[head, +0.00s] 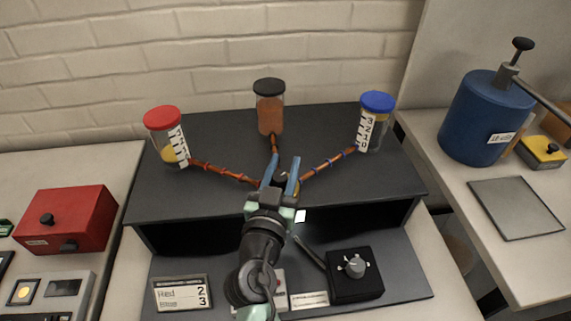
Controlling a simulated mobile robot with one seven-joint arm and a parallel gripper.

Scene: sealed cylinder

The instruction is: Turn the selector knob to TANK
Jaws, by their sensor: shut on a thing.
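My gripper (281,172) reaches over the dark grey raised deck. Its two blue fingers are shut on a dark knob (281,179) where three copper-coloured pipes meet. The fingers and wrist hide most of this knob, and I cannot read its pointer or any TANK mark. The pipes lead to a red-lidded jar (166,134) on the left, a black-lidded jar (269,106) with orange-brown contents at the back, and a blue-lidded jar (376,121) on the right. A grey knob (356,268) with small prongs stands on a black box at the front right, apart from my gripper.
A red box (66,219) is on the left bench. A large blue cylinder (483,118) with a lever, a yellow box (542,151) and a grey plate (514,208) are on the right bench.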

